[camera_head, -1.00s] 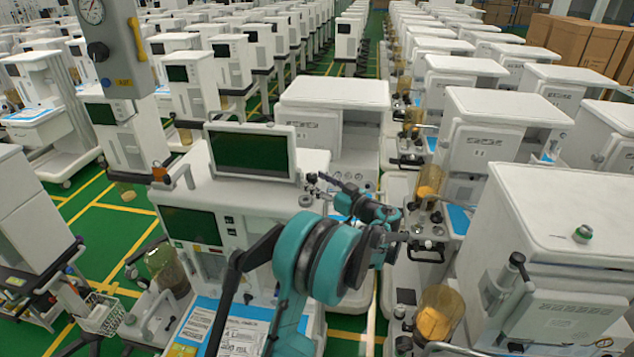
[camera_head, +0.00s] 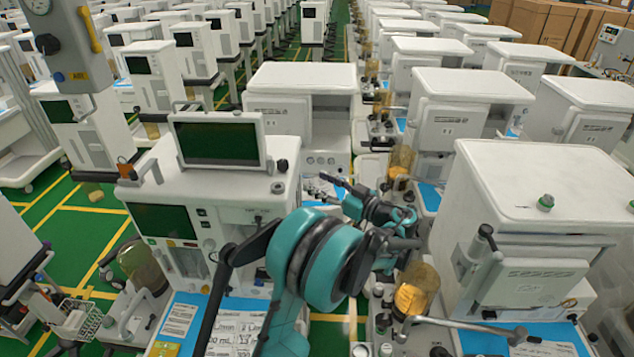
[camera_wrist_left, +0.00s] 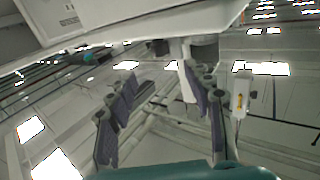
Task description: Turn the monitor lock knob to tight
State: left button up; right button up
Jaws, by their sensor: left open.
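The monitor (camera_head: 217,138) is a dark screen in a white frame on top of the nearest white cart at left. A small black knob (camera_head: 281,165) stands just right of its frame; its lock setting cannot be read. My left gripper (camera_head: 322,187) is open and empty, to the right of the knob and apart from it, fingers pointing up-left. In the left wrist view the open fingers (camera_wrist_left: 162,108) have nothing between them. A dark grey cylinder (camera_wrist_left: 204,47) shows beyond them under a white body; I cannot tell whether it is the knob. My right gripper is not in view.
Another white cart (camera_head: 303,110) stands close behind. At right stand more carts and an amber canister (camera_head: 416,290). Green floor (camera_head: 95,220) shows at left.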

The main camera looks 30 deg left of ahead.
pick_arm(q)
jog(key=m+g+b, duration=0.3)
jog(key=m+g, duration=0.3)
jog(key=m, duration=2.6)
send_near(289, 172)
notch_tip(289, 172, up, 3)
jog(key=s+a, duration=0.1)
jog(key=a, duration=0.2)
jog(key=x, duration=0.2)
jog(key=p+x, duration=0.1)
jog(key=x, duration=0.3)
jog(key=shift+a+f, duration=0.3)
jog(key=shift+a, duration=0.1)
